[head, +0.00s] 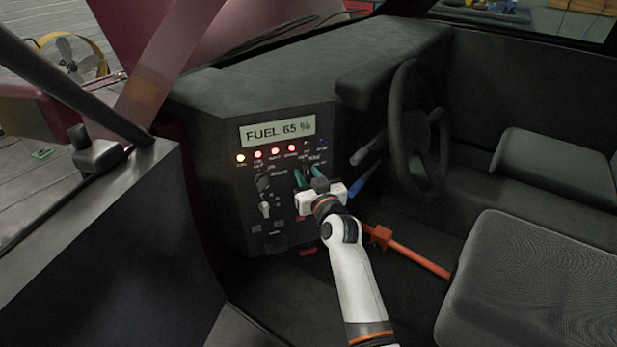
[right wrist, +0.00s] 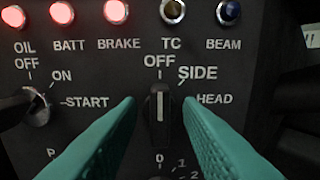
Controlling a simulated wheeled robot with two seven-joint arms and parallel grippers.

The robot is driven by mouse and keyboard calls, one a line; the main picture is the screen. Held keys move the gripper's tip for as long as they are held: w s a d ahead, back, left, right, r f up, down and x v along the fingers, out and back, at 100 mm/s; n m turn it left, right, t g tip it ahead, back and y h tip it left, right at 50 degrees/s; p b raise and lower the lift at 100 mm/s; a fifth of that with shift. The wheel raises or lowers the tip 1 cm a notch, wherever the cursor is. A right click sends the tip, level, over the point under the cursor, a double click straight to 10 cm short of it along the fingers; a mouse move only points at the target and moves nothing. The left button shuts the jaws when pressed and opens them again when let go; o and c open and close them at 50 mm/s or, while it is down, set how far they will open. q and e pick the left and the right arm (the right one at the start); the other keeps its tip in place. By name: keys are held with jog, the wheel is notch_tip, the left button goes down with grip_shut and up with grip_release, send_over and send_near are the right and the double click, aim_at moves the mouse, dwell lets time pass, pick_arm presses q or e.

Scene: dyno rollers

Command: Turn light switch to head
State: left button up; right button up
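The light switch (right wrist: 159,116) is a black rotary knob on the dark panel, with OFF above it, SIDE at its upper right and HEAD to its right. Its white line is upright and points to OFF. My right gripper (right wrist: 160,112) is open, with a teal finger on each side of the knob and a gap visible on both sides. In the head view my right gripper (head: 314,179) is in front of the panel and hides the knob. My left gripper is not in view.
An ignition switch (right wrist: 38,108) with OFF, ON and START is left of the light switch. Indicator lamps (right wrist: 116,11) run above. The panel (head: 245,190) carries a FUEL 65 % display (head: 278,130). A steering wheel (head: 418,125) and blue-tipped lever (head: 362,180) stand to the right.

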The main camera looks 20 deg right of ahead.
jog(key=c, duration=0.7)
jog(key=shift+r+m+p, duration=0.1)
jog(key=shift+m+p, duration=0.85)
jog(key=shift+m, duration=0.35)
jog(key=m+p, duration=0.1)
jog(key=m, duration=0.2)
jog(key=shift+m+p, duration=0.3)
jog(key=m+p, duration=0.1)
jog(key=m, duration=0.3)
jog(key=shift+m, duration=0.3)
jog(key=m+p, duration=0.1)
jog(key=m, duration=0.4)
jog(key=shift+f, duration=0.2)
